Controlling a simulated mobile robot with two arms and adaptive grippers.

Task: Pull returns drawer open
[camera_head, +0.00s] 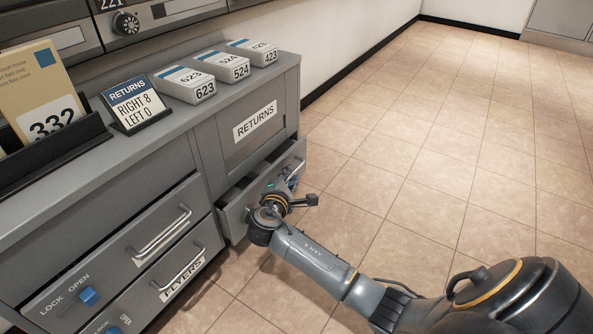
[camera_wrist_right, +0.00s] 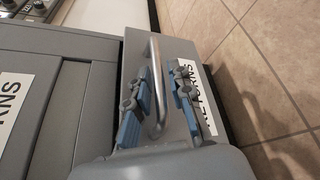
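The grey returns drawer (camera_head: 234,212) stands partly open below the upper RETURNS panel (camera_head: 255,121) in the head view, with a dark gap behind its front. My right gripper (camera_head: 289,182) is at the drawer front and hides much of it. In the right wrist view the drawer front (camera_wrist_right: 190,50) carries a metal bar handle (camera_wrist_right: 155,95) and a partly covered RETURNS label. The gripper's blue-padded fingers (camera_wrist_right: 158,78) stand apart, one on each side of the handle. They look open, with visible space on the label side. My left gripper is not in view.
Two drawers with bar handles and blue knobs, the lower marked FLYERS (camera_head: 182,276), sit to the left. On the counter stand a RETURNS sign (camera_head: 133,104), numbered boxes (camera_head: 184,84) and a card rack (camera_head: 50,155). The tiled floor (camera_head: 430,130) to the right is clear.

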